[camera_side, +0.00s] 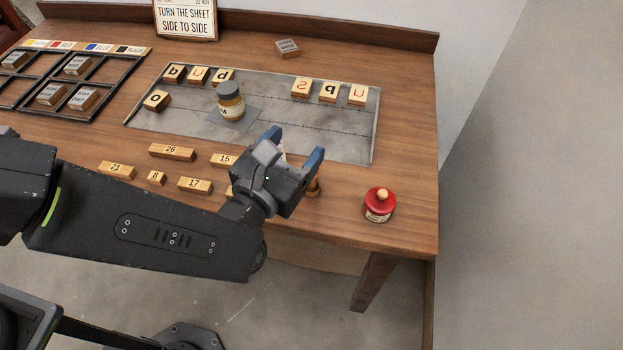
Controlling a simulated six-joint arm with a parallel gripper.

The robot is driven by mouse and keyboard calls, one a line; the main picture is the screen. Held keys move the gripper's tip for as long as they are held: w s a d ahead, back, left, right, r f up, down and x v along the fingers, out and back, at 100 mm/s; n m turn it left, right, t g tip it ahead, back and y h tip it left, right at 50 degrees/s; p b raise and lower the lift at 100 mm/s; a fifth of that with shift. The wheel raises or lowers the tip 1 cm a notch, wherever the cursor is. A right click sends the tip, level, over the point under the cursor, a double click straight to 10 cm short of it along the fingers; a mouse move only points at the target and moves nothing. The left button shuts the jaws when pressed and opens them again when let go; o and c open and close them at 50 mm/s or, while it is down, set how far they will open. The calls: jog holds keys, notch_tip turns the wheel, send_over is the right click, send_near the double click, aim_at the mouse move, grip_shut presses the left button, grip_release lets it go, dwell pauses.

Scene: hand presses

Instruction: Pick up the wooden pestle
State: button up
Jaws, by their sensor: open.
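A small turned wooden piece (314,188), which looks like the wooden pestle, shows just beside my gripper near the front right of the table. Most of it is hidden behind my gripper, so I cannot tell whether it stands or leans. My gripper (294,149) is open, its two blue-tipped fingers apart and pointing toward the back of the table. A pale bit of something shows between the fingers, too hidden to name. I cannot see the gripper touching the pestle.
A red-topped round tin (379,205) stands to the right. A jar with a dark lid (231,101) stands on the grey sheet (345,148) among letter blocks. Numbered wooden bars, such as bar 26 (172,152), lie left of my gripper. A compartment tray (101,108) is at left.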

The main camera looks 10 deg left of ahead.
notch_tip(320, 180, down, 11)
jog(key=shift+f, duration=0.2)
jog(key=shift+w+f, duration=0.15)
jog(key=shift+f, duration=0.1)
jog(key=x, duration=0.7)
jog(key=shift+w+d, duration=0.1)
jog(key=shift+w, duration=0.05)
jog(key=shift+c, duration=0.4)
jog(key=c, duration=1)
